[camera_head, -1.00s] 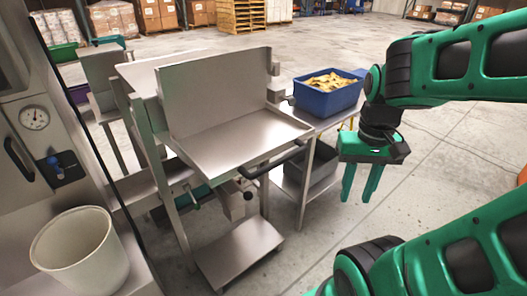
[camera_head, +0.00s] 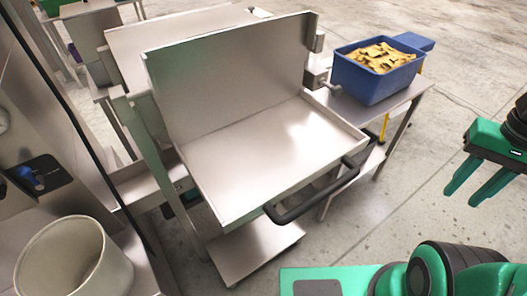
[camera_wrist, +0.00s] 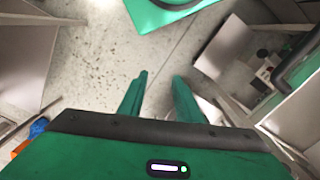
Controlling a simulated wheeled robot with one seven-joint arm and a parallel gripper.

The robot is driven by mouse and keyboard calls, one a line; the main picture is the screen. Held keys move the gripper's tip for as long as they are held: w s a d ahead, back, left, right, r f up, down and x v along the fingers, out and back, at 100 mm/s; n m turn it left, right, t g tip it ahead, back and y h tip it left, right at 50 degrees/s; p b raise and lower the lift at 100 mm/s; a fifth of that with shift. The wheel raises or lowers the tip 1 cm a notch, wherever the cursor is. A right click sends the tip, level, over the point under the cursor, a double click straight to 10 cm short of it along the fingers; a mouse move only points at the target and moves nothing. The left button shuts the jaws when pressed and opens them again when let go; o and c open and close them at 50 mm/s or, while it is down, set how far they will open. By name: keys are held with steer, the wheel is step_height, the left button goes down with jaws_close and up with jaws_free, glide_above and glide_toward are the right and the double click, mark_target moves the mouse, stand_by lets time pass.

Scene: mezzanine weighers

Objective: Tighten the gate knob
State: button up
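No part in the present views can be surely told as the gate knob. A steel weigher stand with a tilted tray (camera_head: 240,160) and a black bar handle (camera_head: 318,192) fills the middle of the head view; its underside is largely hidden. Small dark round parts (camera_wrist: 262,53) show on a grey frame in the wrist view, too small to identify. A blue knob (camera_head: 30,178) on a black plate is at the left. My gripper (camera_head: 461,197) hangs at the right, away from the stand, fingers apart and empty; it also shows in the wrist view (camera_wrist: 160,75).
A blue bin (camera_head: 376,75) of yellowish pieces stands on a steel side table (camera_head: 405,97) behind the tray's right side. A whitish bucket (camera_head: 75,262) is at the lower left. Concrete floor (camera_head: 410,205) is clear between the stand and my gripper.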

steer(key=o, duration=0.5)
steer(key=shift+s+r, duration=0.15)
steer(key=shift+s, duration=0.2)
steer(key=w+a+f+n+y, duration=0.1)
steer(key=w+a+f+n, duration=0.3)
steer(key=w+f, duration=0.65)
steer(key=w+a+f+n+y, duration=0.1)
steer(key=w+a+f+n, duration=0.1)
steer(key=w+f+n, duration=0.65)
steer(key=w+a+f+t+y, duration=0.1)
steer(key=w+a+f+y, duration=0.2)
steer(key=w+a+f, duration=0.35)
steer(key=w+a+f+t+y, duration=0.1)
steer(key=w+a+f+y, duration=0.2)
steer(key=a+f, duration=0.6)
steer(key=w+a+f+m+t+y, duration=0.1)
steer(key=w+a+f+m+t, duration=0.1)
steer(key=w+a, duration=0.7)
steer(key=w+a+f+m+t+y, duration=0.2)
steer(key=w+a+f+t, duration=0.2)
steer(key=w+a, duration=0.5)
steer(key=a+t, duration=0.1)
steer(key=a, duration=0.1)
steer(key=shift+a+m+t, duration=0.35)
steer(key=shift+t, duration=0.05)
